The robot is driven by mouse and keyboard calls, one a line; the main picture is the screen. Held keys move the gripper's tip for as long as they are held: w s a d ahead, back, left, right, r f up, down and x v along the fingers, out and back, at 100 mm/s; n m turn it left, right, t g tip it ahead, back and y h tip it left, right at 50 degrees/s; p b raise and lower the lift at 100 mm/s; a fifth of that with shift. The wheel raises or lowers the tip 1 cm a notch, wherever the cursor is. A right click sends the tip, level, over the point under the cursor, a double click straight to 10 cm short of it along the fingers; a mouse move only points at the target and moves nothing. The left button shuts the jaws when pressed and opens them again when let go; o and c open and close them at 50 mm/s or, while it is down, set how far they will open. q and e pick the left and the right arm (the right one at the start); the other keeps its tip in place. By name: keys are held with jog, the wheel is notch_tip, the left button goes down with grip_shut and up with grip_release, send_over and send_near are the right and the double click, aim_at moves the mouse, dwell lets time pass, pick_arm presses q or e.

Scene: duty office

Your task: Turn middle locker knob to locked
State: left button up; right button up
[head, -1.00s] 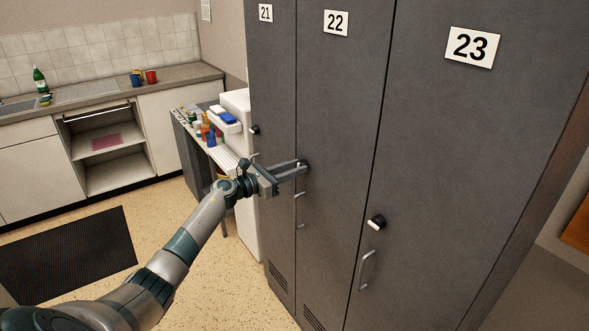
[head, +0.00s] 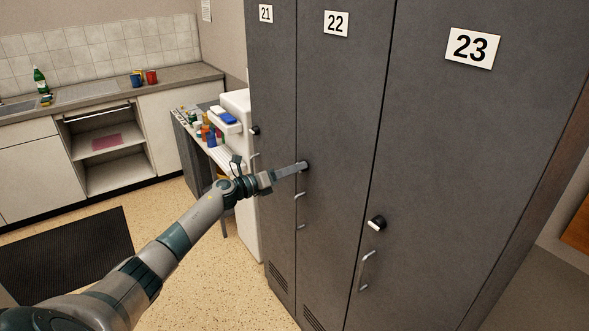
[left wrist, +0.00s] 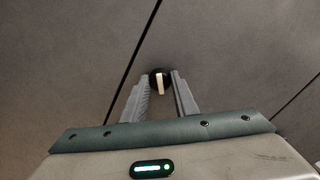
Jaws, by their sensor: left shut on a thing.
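The middle locker (head: 338,110), number 22, is a closed dark grey door. Its knob (left wrist: 158,74) is round and black with a pale pointer bar; it shows in the left wrist view between my fingertips. The bar lies upright in that picture, in line with the fingers, while the door seam runs slanted. My left gripper (head: 303,167) is shut on the knob, with one finger on each side. In the head view the fingers hide most of the knob. My right gripper is not in view.
Locker 23's knob (head: 376,222) and handle (head: 364,270) are at the right; locker 21's knob (head: 255,130) is at the left. The middle locker's handle (head: 299,210) sits just below my gripper. A cluttered side table (head: 222,158) stands behind my wrist.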

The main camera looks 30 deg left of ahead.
pick_arm(q)
jog(key=n+p, duration=0.2)
jog(key=n, duration=0.8)
jog(key=shift+a+n+p, duration=0.1)
jog(key=shift+n+p, duration=0.2)
jog(key=shift+f, duration=0.1)
jog(key=o, duration=1.1)
jog(key=shift+c, duration=0.2)
jog(key=shift+s, duration=0.1)
jog(key=b+v, duration=0.6)
jog(key=v, duration=1.1)
